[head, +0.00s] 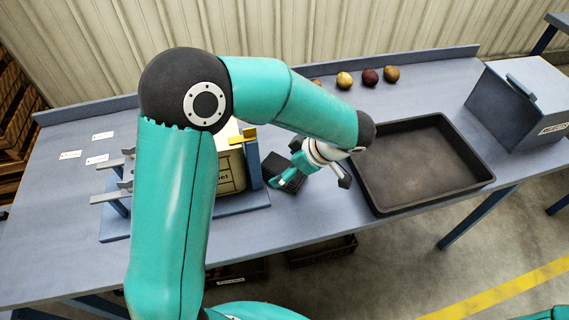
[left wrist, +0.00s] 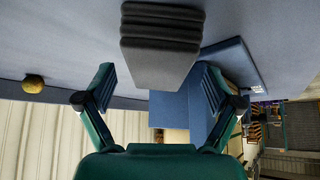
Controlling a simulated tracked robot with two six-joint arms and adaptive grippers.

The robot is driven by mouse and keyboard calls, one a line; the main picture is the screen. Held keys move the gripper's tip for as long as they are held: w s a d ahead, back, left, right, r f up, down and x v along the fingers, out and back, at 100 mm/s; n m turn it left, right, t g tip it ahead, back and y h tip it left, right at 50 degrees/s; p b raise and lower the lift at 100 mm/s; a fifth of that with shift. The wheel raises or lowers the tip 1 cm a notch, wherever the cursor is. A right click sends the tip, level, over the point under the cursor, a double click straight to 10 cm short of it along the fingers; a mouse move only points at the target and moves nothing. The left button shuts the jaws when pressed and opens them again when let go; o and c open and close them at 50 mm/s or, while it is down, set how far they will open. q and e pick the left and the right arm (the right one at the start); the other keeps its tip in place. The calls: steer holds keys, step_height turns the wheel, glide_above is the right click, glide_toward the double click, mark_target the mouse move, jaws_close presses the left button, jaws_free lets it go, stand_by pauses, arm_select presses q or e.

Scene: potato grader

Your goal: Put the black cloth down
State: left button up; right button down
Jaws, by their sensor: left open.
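The black cloth (head: 284,170) is a small folded dark pad on the blue-grey table, right beside the blue stand. In the left wrist view the cloth (left wrist: 161,45) shows at top centre with ridged layers at one end. My left gripper (head: 288,164) is at the cloth in the head view, and its hand partly hides it. In the left wrist view my left gripper (left wrist: 158,88) has its fingers spread wide, with the cloth beyond the fingertips and nothing clamped between them. My right gripper is not in view.
A black tray (head: 465,158) lies to the right on the table (head: 75,215). A blue-grey bin (head: 510,100) stands farther right. Several potatoes (head: 344,79) lie behind. The stand (head: 228,203) with a sack is left of the cloth, partly behind my arm.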

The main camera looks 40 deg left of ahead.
arm_select(q)
steer(key=v, duration=1.1)
steer(key=shift+b, duration=0.35)
steer(key=shift+d, duration=0.1)
